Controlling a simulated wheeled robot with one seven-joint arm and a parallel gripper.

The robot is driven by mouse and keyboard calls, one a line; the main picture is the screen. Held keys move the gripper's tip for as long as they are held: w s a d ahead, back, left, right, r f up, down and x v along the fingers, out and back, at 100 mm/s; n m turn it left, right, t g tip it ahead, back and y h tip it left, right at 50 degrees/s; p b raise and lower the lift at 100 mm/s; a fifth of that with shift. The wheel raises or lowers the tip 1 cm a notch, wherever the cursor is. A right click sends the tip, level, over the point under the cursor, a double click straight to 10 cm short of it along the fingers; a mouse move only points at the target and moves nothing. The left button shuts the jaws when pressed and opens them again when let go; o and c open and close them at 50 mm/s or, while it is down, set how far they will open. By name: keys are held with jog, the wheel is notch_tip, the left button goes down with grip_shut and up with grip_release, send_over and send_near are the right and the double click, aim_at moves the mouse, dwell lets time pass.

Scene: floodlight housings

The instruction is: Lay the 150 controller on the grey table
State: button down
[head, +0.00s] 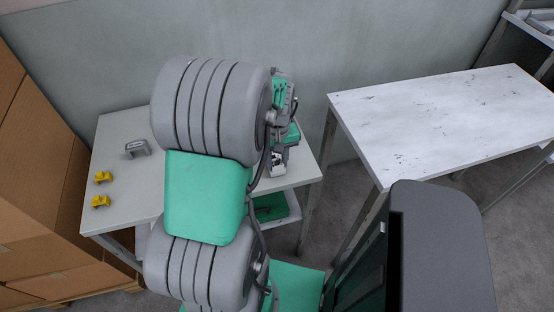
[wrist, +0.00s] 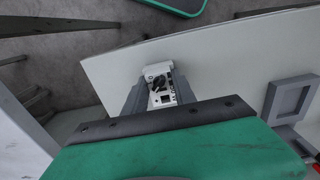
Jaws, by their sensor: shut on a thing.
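The controller (wrist: 158,76) is a small white block with dark sockets and a black part on its face. In the wrist view it sits between the two grey fingers of my gripper (wrist: 160,95), which is shut on it. In the head view the controller's pale end (head: 278,157) shows below my green and grey wrist, near the right side of the light grey table (head: 115,185). The same table top shows behind it in the wrist view (wrist: 220,70). I cannot tell the gap between the controller and the table. My arm hides the middle of that table.
A grey bracket-like part (head: 138,148) and two yellow parts (head: 103,177) (head: 100,201) lie on the table's left side. A worn white table (head: 440,115) stands to the right, bare on top. Cardboard boxes (head: 40,180) stand at the left. A wall is behind.

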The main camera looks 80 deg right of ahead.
jog(key=shift+f, duration=0.15)
jog(key=c, duration=0.9)
grip_release()
jog(key=shift+c, duration=0.2)
